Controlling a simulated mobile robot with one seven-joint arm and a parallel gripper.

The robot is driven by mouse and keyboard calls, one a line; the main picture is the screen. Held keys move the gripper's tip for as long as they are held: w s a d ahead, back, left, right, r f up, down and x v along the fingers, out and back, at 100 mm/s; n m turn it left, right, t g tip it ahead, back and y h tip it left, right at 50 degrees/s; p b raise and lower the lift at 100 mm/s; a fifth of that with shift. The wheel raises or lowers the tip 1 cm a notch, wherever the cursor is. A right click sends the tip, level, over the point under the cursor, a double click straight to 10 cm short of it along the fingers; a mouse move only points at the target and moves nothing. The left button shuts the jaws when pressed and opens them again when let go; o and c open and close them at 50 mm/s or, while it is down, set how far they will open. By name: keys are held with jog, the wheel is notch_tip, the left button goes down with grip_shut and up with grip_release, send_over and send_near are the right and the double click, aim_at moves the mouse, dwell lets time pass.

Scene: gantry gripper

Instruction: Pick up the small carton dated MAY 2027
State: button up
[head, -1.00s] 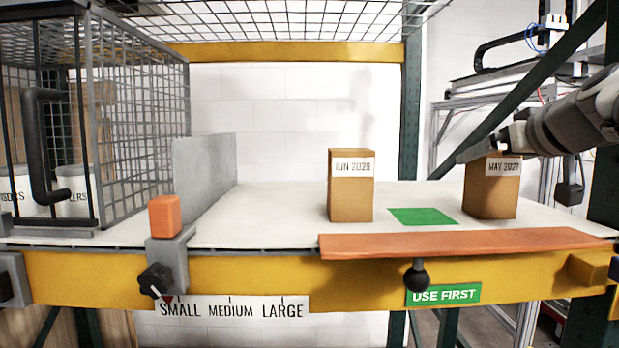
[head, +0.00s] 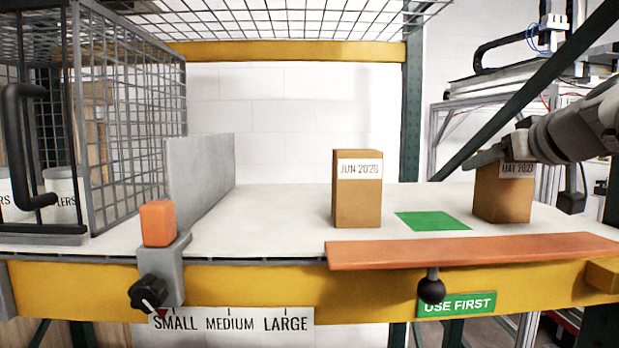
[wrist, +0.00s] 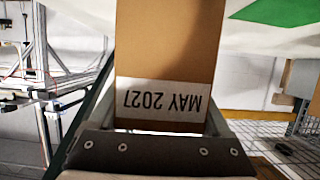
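The small brown carton labelled MAY 2027 (head: 502,195) stands upright at the right of the white shelf. It also shows in the wrist view (wrist: 168,45), with its label upside down close to my gripper's palm. My gripper (head: 487,157) reaches in from the right at the carton's top. In the wrist view, parts of the fingers show at both sides of the carton; whether they press on it is not clear. A similar carton labelled JUN 2026 or 2028 (head: 357,200) stands to the left, apart from my gripper.
A green square (head: 432,221) lies on the shelf between the cartons. An orange strip (head: 460,250) runs along the front edge above a USE FIRST sign (head: 456,304). A grey divider (head: 200,175) and wire cage (head: 130,130) stand left. Open shelf lies between divider and JUN carton.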

jog(key=c, duration=0.7)
jog(key=shift+c, duration=0.2)
jog(key=shift+r, duration=0.2)
